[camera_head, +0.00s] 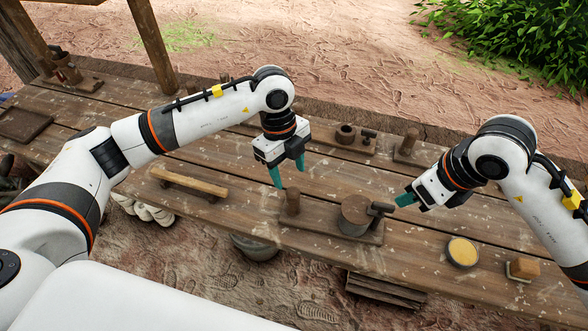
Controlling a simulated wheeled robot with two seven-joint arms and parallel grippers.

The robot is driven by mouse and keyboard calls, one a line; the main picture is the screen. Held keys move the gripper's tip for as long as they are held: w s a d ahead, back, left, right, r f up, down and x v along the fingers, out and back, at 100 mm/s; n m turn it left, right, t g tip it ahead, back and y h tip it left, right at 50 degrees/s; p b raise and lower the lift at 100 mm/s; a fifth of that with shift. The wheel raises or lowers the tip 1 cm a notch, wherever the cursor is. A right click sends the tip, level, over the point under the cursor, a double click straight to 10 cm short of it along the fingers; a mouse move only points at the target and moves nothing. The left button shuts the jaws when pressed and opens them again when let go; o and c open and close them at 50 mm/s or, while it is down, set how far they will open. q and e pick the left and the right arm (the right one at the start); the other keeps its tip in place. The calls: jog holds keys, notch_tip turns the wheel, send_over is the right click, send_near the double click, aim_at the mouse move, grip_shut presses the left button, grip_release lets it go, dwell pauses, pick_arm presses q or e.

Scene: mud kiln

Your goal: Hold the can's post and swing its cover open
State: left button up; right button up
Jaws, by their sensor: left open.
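The can (354,218) is a short, dark brown round vessel on a wooden base board (320,228). Its flat cover (355,208) appears to lie closed on top, and a dark tab (382,208) sticks out on its right. The wooden post (292,203) stands upright at the left end of the same board. My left gripper (287,171) is open and empty, pointing down just above the post and apart from it. My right gripper (408,200) is right of the can, its teal tip pointing left near the tab; its opening cannot be made out.
A wooden bar handle (188,182) lies left on the plank table (240,208). A round yellow-topped tin (462,252) and a small wooden block (523,268) stand at right.

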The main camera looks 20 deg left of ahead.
aim_at(294, 202)
pick_arm(q)
jog(key=shift+s+d+r+n+t+y, duration=0.3)
jog(key=shift+s+d+r+t+y, duration=0.15)
jog(key=shift+d+y, duration=0.3)
jog(key=shift+y, duration=0.25)
jog(key=shift+s+f, duration=0.1)
jog(key=shift+f, duration=0.1)
notch_tip(294, 202, down, 12)
jog(key=shift+r, duration=0.25)
grip_shut()
